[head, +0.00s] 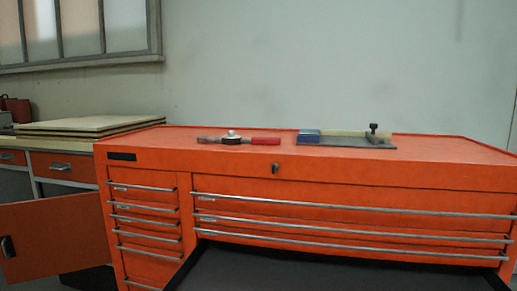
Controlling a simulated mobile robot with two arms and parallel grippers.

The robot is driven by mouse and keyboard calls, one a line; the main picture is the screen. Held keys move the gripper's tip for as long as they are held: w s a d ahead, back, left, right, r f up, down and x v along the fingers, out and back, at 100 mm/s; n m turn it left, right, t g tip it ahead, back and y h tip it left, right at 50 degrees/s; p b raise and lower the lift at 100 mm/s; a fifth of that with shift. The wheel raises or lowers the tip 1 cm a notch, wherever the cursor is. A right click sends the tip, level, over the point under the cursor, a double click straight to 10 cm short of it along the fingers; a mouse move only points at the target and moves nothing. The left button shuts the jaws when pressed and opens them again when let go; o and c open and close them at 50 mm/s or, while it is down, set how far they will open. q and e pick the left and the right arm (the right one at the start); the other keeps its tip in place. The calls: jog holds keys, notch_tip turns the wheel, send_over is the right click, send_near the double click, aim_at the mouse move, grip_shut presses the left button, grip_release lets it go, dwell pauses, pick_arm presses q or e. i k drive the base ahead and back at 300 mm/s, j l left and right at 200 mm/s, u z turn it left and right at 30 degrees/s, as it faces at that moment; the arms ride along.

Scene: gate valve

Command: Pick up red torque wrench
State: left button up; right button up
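A torque wrench (238,139) with a red grip on its right end lies flat on top of the orange tool cabinet (230,164), left of the middle. It has a round, light-coloured part at its middle and a thin bar to the left. Its left end looks brownish red. Neither of my grippers shows in the head view, so their distance from the wrench and their state cannot be seen.
A grey plate with a blue block and a dark knob (345,139) lies right of the wrench. A dark open drawer (330,268) juts out at the front. Stacked boards (85,126) lie on a bench at left. An orange door (55,240) stands open. The cabinet top's right part is clear.

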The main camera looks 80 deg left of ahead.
aim_at(236, 140)
jog(key=l+u, duration=0.1)
jog(key=u, duration=0.4)
jog(key=l+u, duration=0.15)
jog(key=u, duration=0.35)
jog(key=l+u, duration=0.15)
jog(key=u, duration=0.3)
